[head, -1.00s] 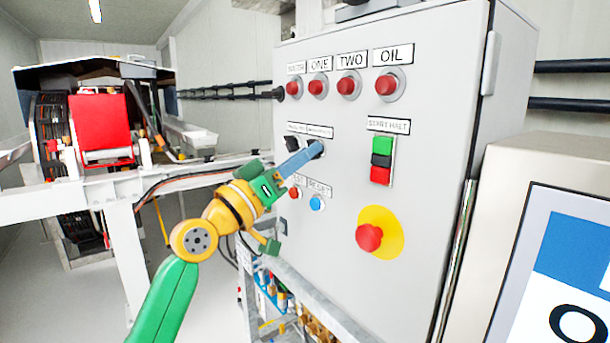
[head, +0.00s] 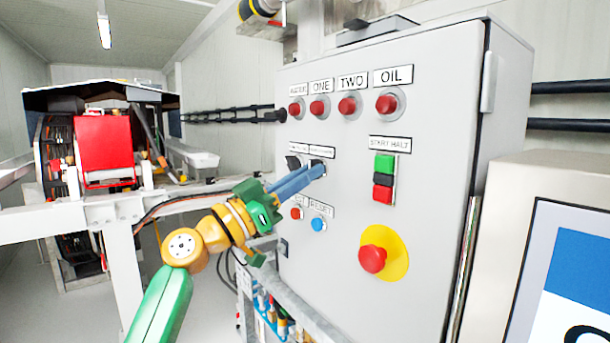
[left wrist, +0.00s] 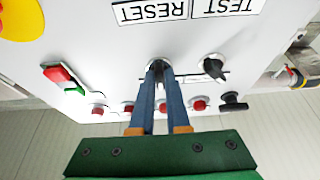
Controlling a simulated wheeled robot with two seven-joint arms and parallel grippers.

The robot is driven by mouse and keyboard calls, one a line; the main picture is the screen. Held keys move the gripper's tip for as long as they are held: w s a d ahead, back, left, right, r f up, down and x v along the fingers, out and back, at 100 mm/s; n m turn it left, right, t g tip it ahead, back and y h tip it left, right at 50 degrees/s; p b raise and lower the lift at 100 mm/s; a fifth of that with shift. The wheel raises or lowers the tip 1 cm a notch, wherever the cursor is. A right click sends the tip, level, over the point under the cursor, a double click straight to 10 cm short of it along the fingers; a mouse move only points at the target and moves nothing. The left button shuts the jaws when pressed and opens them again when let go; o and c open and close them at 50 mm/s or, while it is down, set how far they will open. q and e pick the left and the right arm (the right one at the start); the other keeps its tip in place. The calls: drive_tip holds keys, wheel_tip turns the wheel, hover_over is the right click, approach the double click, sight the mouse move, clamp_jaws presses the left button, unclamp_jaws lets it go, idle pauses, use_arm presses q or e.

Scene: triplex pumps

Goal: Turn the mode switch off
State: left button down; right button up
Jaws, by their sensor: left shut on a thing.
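Two black rotary switches sit side by side on the grey control panel (head: 345,235), under small labels too blurred to read, so I cannot tell by name which is the mode switch. The left switch (head: 293,162) is free; it also shows in the left wrist view (left wrist: 214,66). The right switch (head: 317,165) is mostly hidden by my left gripper (head: 319,171). In the left wrist view my left gripper's blue fingers (left wrist: 159,70) are shut on this right switch, one on each side of its knob. My right gripper is not in view.
Red lamps (head: 347,106) run above the switches. A blue reset button (head: 318,224) and a red test button (head: 296,213) sit just below. The start/halt buttons (head: 383,178) and a red emergency stop (head: 372,259) are to the right. A screen (head: 570,270) stands at right.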

use_arm(q)
drive_tip(key=c, duration=0.9)
unclamp_jaws()
drive_tip(key=shift+f, duration=0.1)
drive_tip(key=b+v, duration=0.4)
drive_tip(key=v, duration=0.3)
drive_tip(key=shift+b, duration=0.4)
